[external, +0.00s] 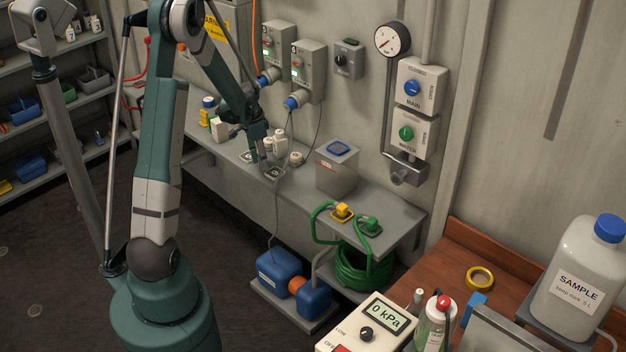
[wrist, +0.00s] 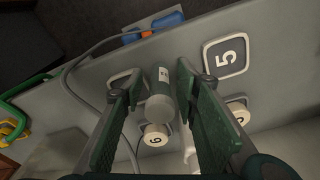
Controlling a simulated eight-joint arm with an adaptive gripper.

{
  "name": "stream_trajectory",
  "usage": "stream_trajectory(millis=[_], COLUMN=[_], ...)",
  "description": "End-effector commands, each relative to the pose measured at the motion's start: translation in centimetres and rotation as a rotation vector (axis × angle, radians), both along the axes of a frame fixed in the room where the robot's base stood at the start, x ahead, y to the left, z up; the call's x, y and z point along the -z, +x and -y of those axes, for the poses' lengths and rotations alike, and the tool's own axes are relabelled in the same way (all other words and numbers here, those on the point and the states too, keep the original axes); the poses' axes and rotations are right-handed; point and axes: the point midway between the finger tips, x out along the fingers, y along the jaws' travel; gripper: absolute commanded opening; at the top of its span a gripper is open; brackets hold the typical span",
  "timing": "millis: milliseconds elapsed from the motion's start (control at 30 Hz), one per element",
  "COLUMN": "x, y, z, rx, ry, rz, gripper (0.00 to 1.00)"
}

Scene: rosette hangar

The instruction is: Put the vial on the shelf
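A pale vial (wrist: 159,105) with a small label stands between the two fingers of my gripper (wrist: 160,82) in the wrist view. The fingers are apart on either side of it. A narrow gap shows on the left, and the right finger is close to it. In the external view my gripper (external: 259,152) is low over the grey wall bench (external: 385,213), among small white containers. The vial's contact with the bench is hidden there. Shelving (external: 62,98) stands at the far left, with numbered white containers (external: 82,28) on its upper part.
A white cap marked 6 (wrist: 155,138) is close beside the vial, and a square marked 5 (wrist: 225,55) lies to the right. A grey box (external: 337,172) and green hose (external: 363,266) are farther right. Wall boxes (external: 308,70) with cables hang behind my gripper.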

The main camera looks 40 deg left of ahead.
Motion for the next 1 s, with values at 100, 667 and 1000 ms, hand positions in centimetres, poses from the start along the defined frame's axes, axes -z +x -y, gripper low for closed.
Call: stream_trajectory(millis=[100,667,1000], x=[-0.2,-5.2,-9.8], y=[0.0,-0.6,-1.1], z=[0.0,-0.2,-0.5], rx=[0.0,-0.001,0.0], ry=[0.0,0.0,0.0], rz=[0.0,0.0,0.0], gripper=[0.31,0.31,0.31])
